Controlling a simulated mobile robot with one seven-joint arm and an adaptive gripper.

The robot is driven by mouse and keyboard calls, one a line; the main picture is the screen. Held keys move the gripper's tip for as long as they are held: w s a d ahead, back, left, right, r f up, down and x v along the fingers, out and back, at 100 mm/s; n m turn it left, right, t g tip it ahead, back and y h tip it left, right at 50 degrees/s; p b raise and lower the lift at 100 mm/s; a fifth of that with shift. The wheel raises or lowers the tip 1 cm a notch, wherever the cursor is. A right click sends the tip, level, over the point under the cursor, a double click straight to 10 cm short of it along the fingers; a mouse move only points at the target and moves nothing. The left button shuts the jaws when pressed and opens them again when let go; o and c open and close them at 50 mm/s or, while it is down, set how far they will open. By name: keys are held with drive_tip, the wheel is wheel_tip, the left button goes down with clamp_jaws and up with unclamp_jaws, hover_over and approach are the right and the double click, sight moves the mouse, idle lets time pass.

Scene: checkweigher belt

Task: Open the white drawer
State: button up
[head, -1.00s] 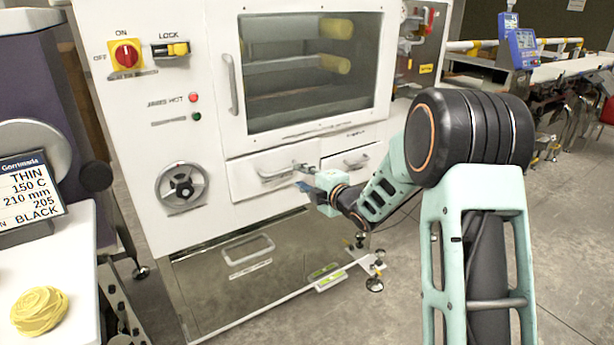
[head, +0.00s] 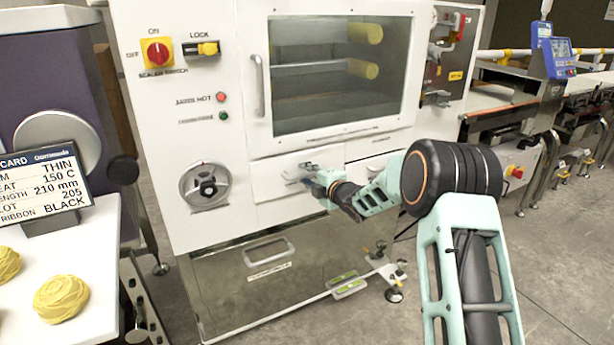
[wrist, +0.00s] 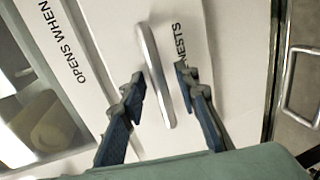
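The white drawer (head: 271,193) is the left of two small drawers below the cabinet's window, and its front looks closed. Its bar handle (wrist: 156,78) runs between my fingers in the wrist view, on a white front (wrist: 196,45) with lettering ending in "ESTS". My gripper (wrist: 160,82) is open, with one blue finger on each side of the handle and a visible gap on both sides. In the head view my gripper (head: 310,174) is at the drawer's handle and partly hides it. I cannot tell how deep the fingertips reach around the bar.
A second white drawer (head: 375,170) sits to the right, partly behind my arm. Above is a windowed door with a handle (head: 258,86); below is a metal panel with a handle (head: 268,252). A counter (head: 95,300) holds yellow nests.

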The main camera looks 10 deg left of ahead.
drive_tip(key=shift+w, duration=0.1)
drive_tip(key=shift+c, duration=0.3)
clamp_jaws()
